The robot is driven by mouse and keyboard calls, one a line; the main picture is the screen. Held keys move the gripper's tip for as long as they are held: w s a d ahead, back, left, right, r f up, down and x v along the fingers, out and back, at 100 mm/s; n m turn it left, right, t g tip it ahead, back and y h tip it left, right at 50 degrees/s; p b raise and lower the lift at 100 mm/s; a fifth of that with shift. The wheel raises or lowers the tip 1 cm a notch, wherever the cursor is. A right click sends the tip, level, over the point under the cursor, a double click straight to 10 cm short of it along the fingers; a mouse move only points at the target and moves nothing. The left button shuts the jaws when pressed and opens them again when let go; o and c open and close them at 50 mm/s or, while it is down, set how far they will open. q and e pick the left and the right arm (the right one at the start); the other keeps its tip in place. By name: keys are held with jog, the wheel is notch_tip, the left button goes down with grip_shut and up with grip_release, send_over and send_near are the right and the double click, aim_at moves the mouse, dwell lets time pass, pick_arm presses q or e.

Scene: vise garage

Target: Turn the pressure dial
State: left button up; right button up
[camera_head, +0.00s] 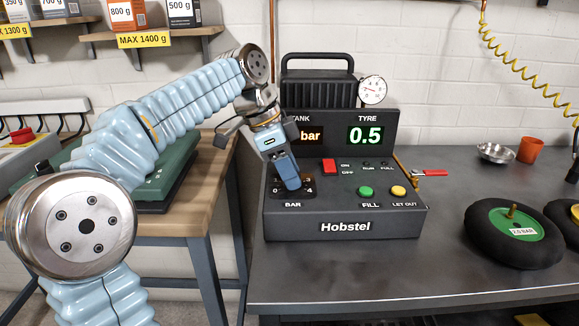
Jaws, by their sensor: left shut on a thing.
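The black Hobstel compressor panel (345,227) stands on the grey workbench. Its pressure dial is at the left of the sloped face, above the label BAR; the dial's scale plate (277,191) shows "0" and "4" at its lower corners. My left gripper (291,186) reaches down from above onto the dial and is shut on it. The fingers hide the knob and its pointer. The TYRE display (365,135) reads 0.5 in green. The TANK display (309,136) is partly hidden by my gripper; "bar" shows. My right gripper is not in view.
The panel also has a red switch (329,167), a green FILL button (366,191) and a yellow LET OUT button (398,191). A round gauge (372,89) is behind. A black wheel (515,233), metal bowl (496,152) and orange cup (530,150) are at right.

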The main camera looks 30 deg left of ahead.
pick_arm(q)
jog(key=m+g, duration=0.1)
jog(key=m, duration=0.1)
jog(key=m+g, duration=0.1)
jog(key=m, duration=0.2)
jog(key=shift+w+m+h, duration=0.2)
jog(key=shift+m+h, duration=0.1)
jog(key=m+g, duration=0.2)
jog(key=m, duration=0.2)
jog(key=shift+m, duration=0.4)
jog(key=o, duration=1)
jog(key=shift+w, duration=0.1)
